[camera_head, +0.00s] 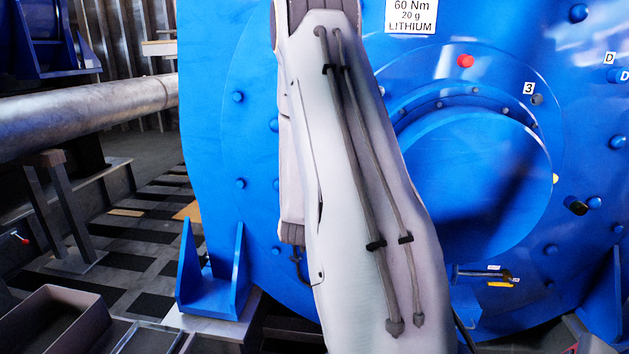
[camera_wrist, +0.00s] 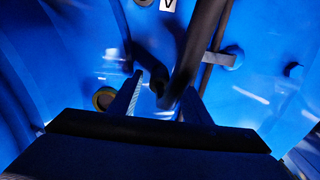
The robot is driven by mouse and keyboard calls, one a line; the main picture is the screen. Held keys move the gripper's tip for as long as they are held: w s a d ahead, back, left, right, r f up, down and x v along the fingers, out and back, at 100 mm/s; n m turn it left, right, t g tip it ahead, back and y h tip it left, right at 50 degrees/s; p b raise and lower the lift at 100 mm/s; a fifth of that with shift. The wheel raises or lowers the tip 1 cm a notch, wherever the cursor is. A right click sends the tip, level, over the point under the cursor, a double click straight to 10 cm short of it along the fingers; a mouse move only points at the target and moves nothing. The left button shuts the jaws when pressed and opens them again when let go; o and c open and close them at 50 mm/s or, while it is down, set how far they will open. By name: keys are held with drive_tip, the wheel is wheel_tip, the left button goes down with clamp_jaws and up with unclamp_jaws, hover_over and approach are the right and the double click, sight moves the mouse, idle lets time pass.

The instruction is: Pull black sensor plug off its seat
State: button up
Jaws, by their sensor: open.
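My gripper (camera_wrist: 163,84) is open in the wrist view, its two fingers pointing away from the camera toward the blue motor face. A dark, bent piece (camera_wrist: 152,72) lies between and just beyond the fingertips. It looks like the black sensor plug, but its seat is not clear. A thick dark cable or rod (camera_wrist: 204,32) runs down to the right fingertip. I cannot tell whether either finger touches these pieces. In the head view my own arm covers the middle, and my gripper is hidden behind it. A short black cylinder (camera_head: 576,207) sticks out at the right.
The blue motor housing (camera_head: 470,180) fills the head view's right side, with bolts, a red knob (camera_head: 466,61) and a marker "3" (camera_head: 528,88). A metal shaft (camera_head: 80,115) extends left.

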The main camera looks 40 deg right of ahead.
idle(0.5)
clamp_jaws()
drive_tip(key=shift+p+v, duration=0.35)
drive_tip(key=shift+v, duration=2.65)
drive_tip(key=p+v, duration=1.1)
drive_tip(key=v, duration=1.1)
